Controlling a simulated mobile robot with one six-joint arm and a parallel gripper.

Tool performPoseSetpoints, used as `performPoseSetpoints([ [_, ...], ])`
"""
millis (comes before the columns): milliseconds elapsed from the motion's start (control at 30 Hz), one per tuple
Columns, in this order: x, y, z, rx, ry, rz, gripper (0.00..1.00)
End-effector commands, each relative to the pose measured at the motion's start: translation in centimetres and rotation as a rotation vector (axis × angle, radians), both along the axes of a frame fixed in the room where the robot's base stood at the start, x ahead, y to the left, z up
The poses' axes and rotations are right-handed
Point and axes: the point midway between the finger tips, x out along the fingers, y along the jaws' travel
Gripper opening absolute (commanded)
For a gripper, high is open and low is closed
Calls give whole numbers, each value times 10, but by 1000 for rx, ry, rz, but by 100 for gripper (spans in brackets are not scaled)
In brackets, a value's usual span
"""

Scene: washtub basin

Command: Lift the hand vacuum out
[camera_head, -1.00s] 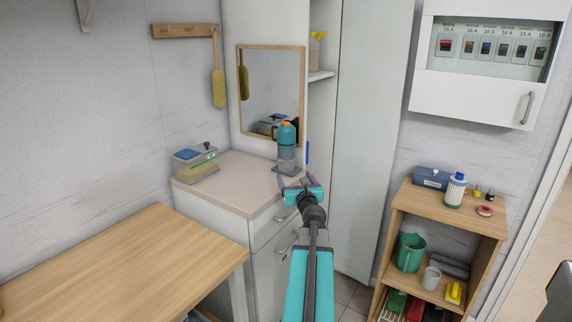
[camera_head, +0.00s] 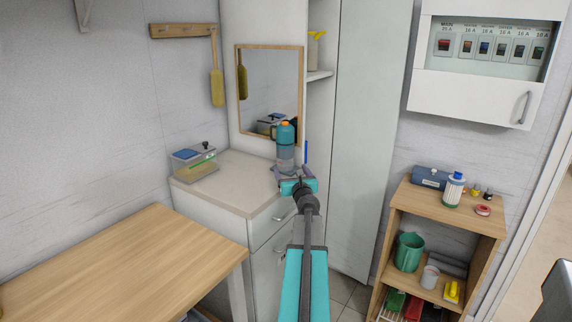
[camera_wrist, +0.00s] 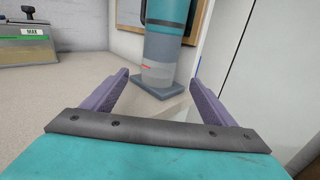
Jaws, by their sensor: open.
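The hand vacuum (camera_head: 286,150), teal with an orange top and a clear grey lower part, stands upright on a dark base (camera_wrist: 166,90) on the counter. In the wrist view the hand vacuum (camera_wrist: 163,50) fills the upper middle, its top cut off by the frame edge. My gripper (camera_head: 291,172) is at the counter's front right, just in front of the vacuum. In the wrist view my gripper's (camera_wrist: 161,80) purple fingers are spread wide, with nothing held. The vacuum's lower part lies ahead, between the lines of the fingers.
A clear lidded box (camera_head: 193,163) stands on the counter (camera_head: 232,185), left of the vacuum. A mirror (camera_head: 270,85) hangs behind, and a tall cabinet door (camera_head: 362,130) stands close on the right. A wooden table (camera_head: 120,260) is at front left, and a shelf unit (camera_head: 425,202) at right.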

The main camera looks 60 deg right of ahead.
Motion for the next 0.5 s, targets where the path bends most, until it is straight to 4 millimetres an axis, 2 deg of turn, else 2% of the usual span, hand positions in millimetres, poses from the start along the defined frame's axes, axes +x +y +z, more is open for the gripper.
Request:
performPoseSetpoints([
  [233,15,-17,0,0,0,0,79],
  [500,21,-23,0,0,0,-1,79],
])
